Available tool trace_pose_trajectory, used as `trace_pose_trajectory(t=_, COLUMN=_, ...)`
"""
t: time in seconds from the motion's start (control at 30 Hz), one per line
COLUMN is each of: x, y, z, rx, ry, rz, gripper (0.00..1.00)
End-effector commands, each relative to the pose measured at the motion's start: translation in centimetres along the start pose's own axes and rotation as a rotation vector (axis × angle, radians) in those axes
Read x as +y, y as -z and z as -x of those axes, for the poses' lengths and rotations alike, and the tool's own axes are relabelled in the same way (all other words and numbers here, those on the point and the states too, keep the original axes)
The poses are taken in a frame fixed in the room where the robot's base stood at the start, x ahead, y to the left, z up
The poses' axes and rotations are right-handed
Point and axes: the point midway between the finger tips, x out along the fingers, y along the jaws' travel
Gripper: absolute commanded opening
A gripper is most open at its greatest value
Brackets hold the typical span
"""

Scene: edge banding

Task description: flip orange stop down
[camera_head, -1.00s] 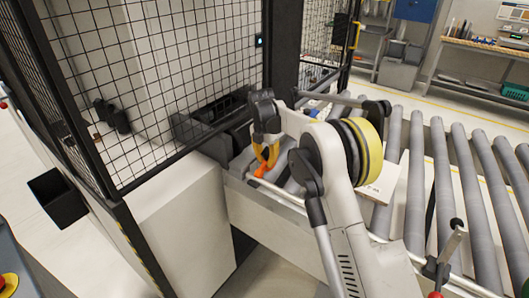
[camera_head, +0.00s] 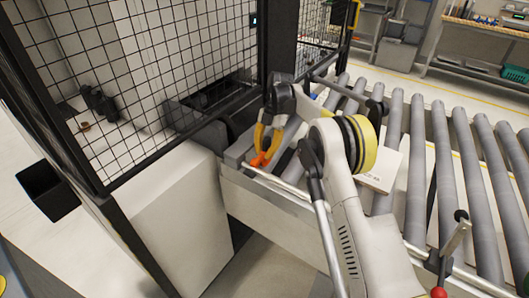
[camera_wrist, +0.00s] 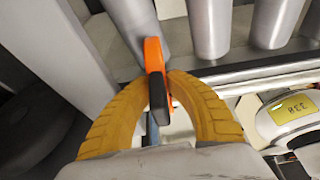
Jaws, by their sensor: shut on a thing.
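The orange stop (camera_head: 260,159) sits at the near edge of the roller conveyor, beside the machine opening. In the wrist view the stop (camera_wrist: 153,54) is an orange piece with a dark face, standing up between my yellow fingers. My gripper (camera_head: 264,152) reaches down over the conveyor edge from above. In the wrist view my gripper (camera_wrist: 160,86) is shut on the stop, one finger on each side. The stop's lower part and its pivot are hidden by the fingers.
The grey rollers (camera_head: 420,160) run to the right, with a pale panel (camera_head: 380,172) lying on them beside my arm. A black mesh fence (camera_head: 170,70) stands close on the left. A red-knobbed lever (camera_head: 438,291) stands at the near rail.

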Motion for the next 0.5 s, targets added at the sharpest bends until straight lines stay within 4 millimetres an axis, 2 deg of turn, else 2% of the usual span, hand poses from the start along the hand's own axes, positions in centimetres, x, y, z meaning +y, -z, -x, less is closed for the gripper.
trace_pose_trajectory(t=0.27, x=-0.06, y=0.01, z=-0.11, rx=0.001, ry=0.002, rz=0.000, gripper=0.00)
trace_pose_trajectory(t=0.3, x=-0.06, y=0.01, z=-0.11, rx=0.001, ry=0.003, rz=0.000, gripper=0.26)
trace_pose_trajectory(t=0.33, x=-0.06, y=0.01, z=-0.11, rx=0.001, ry=0.003, rz=0.000, gripper=0.35)
trace_pose_trajectory(t=0.5, x=-0.03, y=0.00, z=-0.07, rx=0.000, ry=0.002, rz=0.000, gripper=0.36)
